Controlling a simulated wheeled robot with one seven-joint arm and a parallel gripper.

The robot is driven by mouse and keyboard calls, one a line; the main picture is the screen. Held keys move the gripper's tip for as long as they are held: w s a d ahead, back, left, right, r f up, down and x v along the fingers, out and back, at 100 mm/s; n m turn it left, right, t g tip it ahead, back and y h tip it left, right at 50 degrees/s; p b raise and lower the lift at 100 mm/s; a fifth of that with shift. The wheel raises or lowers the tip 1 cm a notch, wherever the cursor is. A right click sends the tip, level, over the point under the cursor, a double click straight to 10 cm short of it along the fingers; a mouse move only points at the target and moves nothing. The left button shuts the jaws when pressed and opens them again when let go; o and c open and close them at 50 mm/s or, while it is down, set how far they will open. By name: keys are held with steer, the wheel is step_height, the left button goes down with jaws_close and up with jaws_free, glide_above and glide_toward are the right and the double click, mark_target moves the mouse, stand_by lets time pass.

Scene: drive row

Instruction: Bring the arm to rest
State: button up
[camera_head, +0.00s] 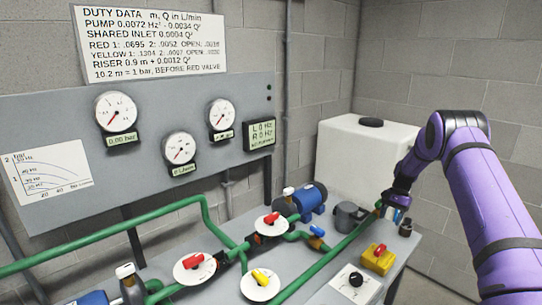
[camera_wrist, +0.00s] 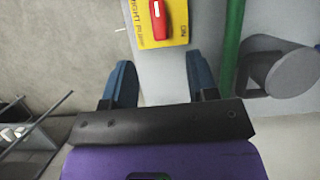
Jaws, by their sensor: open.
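My purple arm (camera_head: 487,205) reaches in from the right in the head view and bends down at its elbow toward the right end of the bench. My gripper (camera_wrist: 160,85) shows in the wrist view with its two blue fingers spread apart and nothing between them. Beyond the fingertips in that view is a yellow switch box with a red handle (camera_wrist: 168,18), marked as the right pump. The same yellow box (camera_head: 379,259) stands on the bench in the head view, in front of my gripper. The fingers are apart from it.
Green pipes (camera_head: 325,262) run along the bench, close to my gripper. A grey pot (camera_head: 350,217) and a white tank (camera_head: 362,160) stand behind. Red and yellow valve handles, a black knob (camera_head: 356,279) and a gauge panel (camera_head: 60,115) are to the left. Open floor lies right of the bench.

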steer(key=s+a+r+n+t+h, duration=0.1)
steer(key=s+a+r, duration=0.15)
steer(key=r, duration=0.75)
steer(key=s+a+r+n+t, duration=0.15)
steer(key=a+r, duration=0.25)
steer(key=r, duration=0.7)
steer(key=s+a+r+n+h, duration=0.1)
steer(key=s+a+r, duration=0.2)
steer(key=s+r, duration=0.35)
steer(key=s+a+r+n, duration=0.1)
steer(key=s+a+r, duration=0.3)
steer(key=s+r, duration=0.25)
steer(key=s+a+r+n+t, duration=0.1)
steer(key=s+a+r, duration=0.1)
steer(key=s+r, duration=0.35)
steer(key=s+a+r+n+t, duration=0.2)
steer(key=s+a, duration=0.1)
steer(key=s, duration=0.5)
steer(key=s+a+f+n+t, duration=0.1)
steer(key=s, duration=0.7)
steer(key=s+a+f+n+t+h, duration=0.1)
steer(key=s, duration=0.8)
steer(key=shift+s+a+f, duration=0.25)
steer(key=shift+a+f, duration=0.1)
steer(key=shift+a, duration=0.05)
steer(key=shift+n, duration=0.25)
steer(key=shift+c, duration=0.2)
